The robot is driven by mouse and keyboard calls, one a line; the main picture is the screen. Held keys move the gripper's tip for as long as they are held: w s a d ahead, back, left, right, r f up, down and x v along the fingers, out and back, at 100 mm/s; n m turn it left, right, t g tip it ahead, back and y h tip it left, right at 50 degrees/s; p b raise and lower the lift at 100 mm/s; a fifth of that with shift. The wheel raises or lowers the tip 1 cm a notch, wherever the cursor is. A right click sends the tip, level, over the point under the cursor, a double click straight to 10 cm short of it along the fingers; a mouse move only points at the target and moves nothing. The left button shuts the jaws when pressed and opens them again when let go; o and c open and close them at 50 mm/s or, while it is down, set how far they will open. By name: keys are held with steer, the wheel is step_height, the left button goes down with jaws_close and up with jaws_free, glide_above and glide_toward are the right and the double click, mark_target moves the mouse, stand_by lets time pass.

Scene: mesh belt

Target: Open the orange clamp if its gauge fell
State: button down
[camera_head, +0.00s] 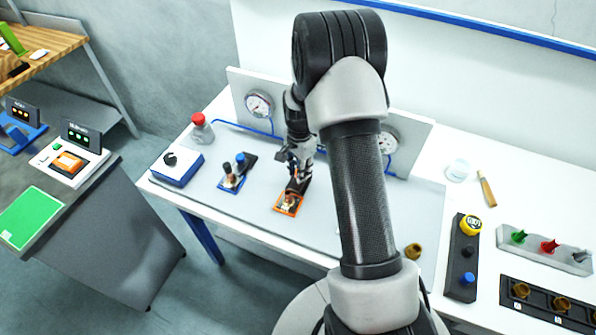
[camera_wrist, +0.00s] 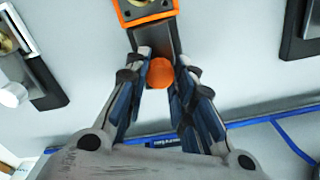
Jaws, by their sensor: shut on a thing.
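The orange clamp (camera_head: 288,205) is on the grey panel of the white table, with an orange-edged base and a dark lever. In the wrist view its orange-edged base (camera_wrist: 122,17) is at the top, and the lever's round orange knob (camera_wrist: 160,73) is between my fingers. My gripper (camera_head: 298,172) is shut on that knob. A left gauge (camera_head: 258,104) and a right gauge (camera_head: 389,141) are on the white back panel. My arm covers part of the right gauge. The needles are too small to read.
A blue-edged clamp (camera_head: 233,178) stands left of the orange one. A blue box with a black knob (camera_head: 177,165) and a red-capped bottle (camera_head: 201,128) are further left. A dark control strip (camera_head: 463,258) and a fixture with coloured parts (camera_head: 545,249) are at right.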

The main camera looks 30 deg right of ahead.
steer(key=shift+w+d, duration=0.35)
steer(key=shift+d, duration=0.05)
steer(key=shift+a+r, duration=0.1)
steer(key=c, duration=1.5)
jaws_free()
steer(key=shift+o, duration=0.9)
steer(key=shift+s, duration=0.1)
step_height(320, 180, up, 12)
